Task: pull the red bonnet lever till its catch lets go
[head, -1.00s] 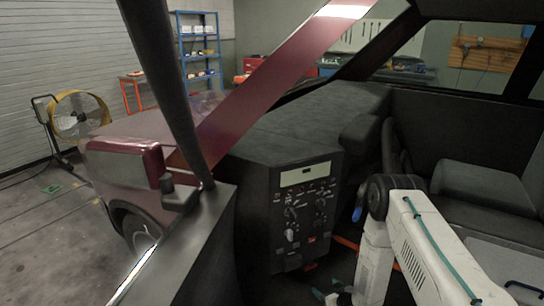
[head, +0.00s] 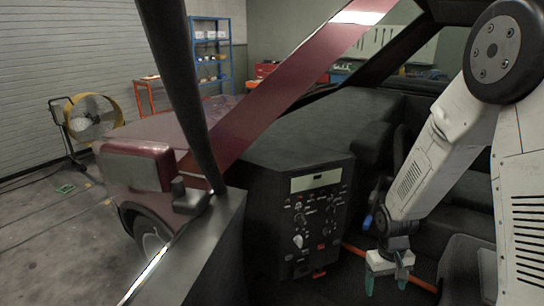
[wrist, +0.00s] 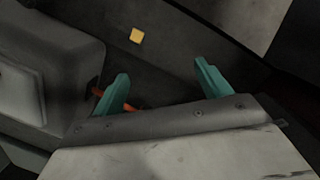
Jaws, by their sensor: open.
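A small red piece (head: 319,274), which looks like the bonnet lever, sticks out under the lower edge of the black control panel (head: 322,215). Its exact shape is too small to tell. My gripper (head: 387,280) hangs in the footwell to the right of it, clearly apart, with its teal fingers pointing down. In the wrist view my gripper (wrist: 160,85) is open, with nothing held between its fingers.
An orange-red bar (head: 410,280) runs across the footwell behind my gripper; an orange-red strip (wrist: 132,107) shows near a finger in the wrist view. A yellow square (wrist: 137,36) lies on the dark floor. The dark door (head: 215,250) stands left of the panel; seats are at right.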

